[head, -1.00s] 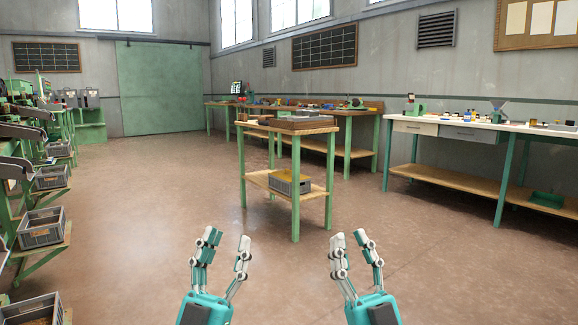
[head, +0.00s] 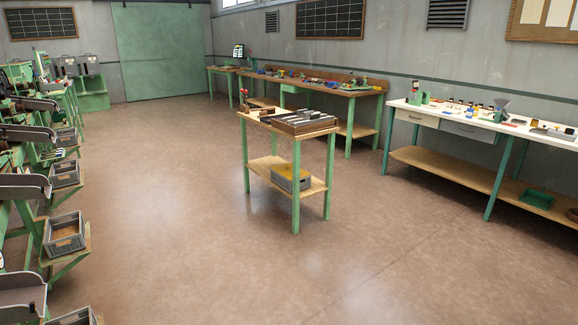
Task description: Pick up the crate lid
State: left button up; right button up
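No separate crate lid can be made out for certain. Neither of my grippers is in view.
The small table (head: 262,167) carries a brown divided tray (head: 318,126) on top. Grey crates (head: 65,237) stand by the green machines at left. A wooden bench (head: 366,92) and a white-topped bench (head: 400,104) line the walls. Open floor (head: 190,230) surrounds the table.

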aim_at(285, 169)
jog(key=i+l+u, duration=0.2)
jog(key=i, duration=0.4)
jog(key=i+l+u, duration=0.15)
jog(key=i+l, duration=0.35)
jog(key=i+u, duration=0.3)
jog(key=i, duration=1.5)
jog(key=i+l, duration=0.1)
jog(key=i, duration=1.95)
jog(key=i+j+z, duration=0.25)
jog(key=i, duration=0.75)
jog(key=l, duration=0.1)
